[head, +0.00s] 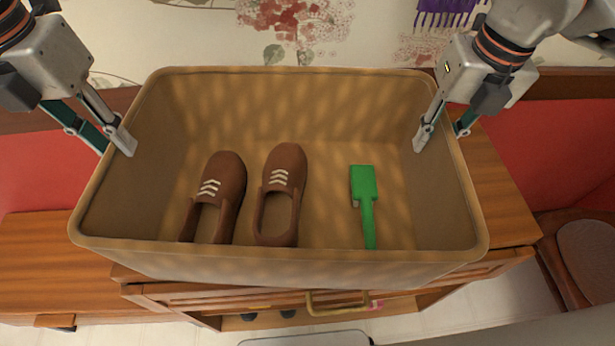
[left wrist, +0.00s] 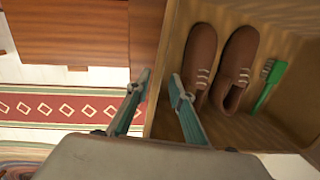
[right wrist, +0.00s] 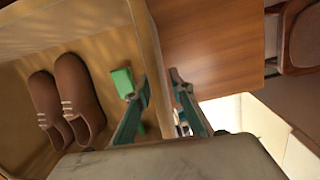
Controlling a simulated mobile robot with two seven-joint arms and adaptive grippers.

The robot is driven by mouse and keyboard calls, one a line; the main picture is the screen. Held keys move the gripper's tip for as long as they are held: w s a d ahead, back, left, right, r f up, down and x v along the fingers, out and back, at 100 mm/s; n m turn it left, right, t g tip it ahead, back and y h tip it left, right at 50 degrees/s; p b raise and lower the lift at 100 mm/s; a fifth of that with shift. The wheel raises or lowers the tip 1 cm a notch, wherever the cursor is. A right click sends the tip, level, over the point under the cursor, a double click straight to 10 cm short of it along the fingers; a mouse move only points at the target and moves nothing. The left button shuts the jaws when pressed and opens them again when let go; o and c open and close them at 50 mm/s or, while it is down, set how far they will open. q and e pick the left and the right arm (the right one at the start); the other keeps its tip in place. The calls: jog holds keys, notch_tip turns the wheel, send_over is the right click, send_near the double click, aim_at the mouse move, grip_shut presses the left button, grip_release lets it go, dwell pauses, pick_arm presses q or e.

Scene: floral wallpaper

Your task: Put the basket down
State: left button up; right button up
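A large tan basket (head: 300,258) fills the middle of the head view, over a wooden cabinet. It holds a pair of brown shoes (head: 222,182) and a green brush-like tool (head: 363,190). My left gripper (head: 110,141) has its fingers on either side of the basket's left wall; the left wrist view shows the wall (left wrist: 158,110) between them. My right gripper (head: 443,137) straddles the right wall in the same way, as the right wrist view shows. Both appear shut on the walls. The basket's underside is hidden, so I cannot tell whether it touches the cabinet.
The wooden cabinet (head: 500,190) shows bare top to the right of the basket. Its front has an open drawer or shelf with a brass handle (head: 338,303). Another wooden surface (head: 45,262) lies at left. A chair (head: 588,255) stands at right. Floral wallpaper is behind.

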pick_arm(q)
jog(key=r, duration=0.7)
jog(key=shift+s+a, duration=0.15)
jog(key=shift+s, duration=0.2)
pick_arm(e)
jog(key=shift+r, duration=0.1)
notch_tip(320, 180, up, 12)
jog(key=s, duration=0.1)
jog(key=shift+s+d, duration=0.2)
jog(key=shift+d, duration=0.2)
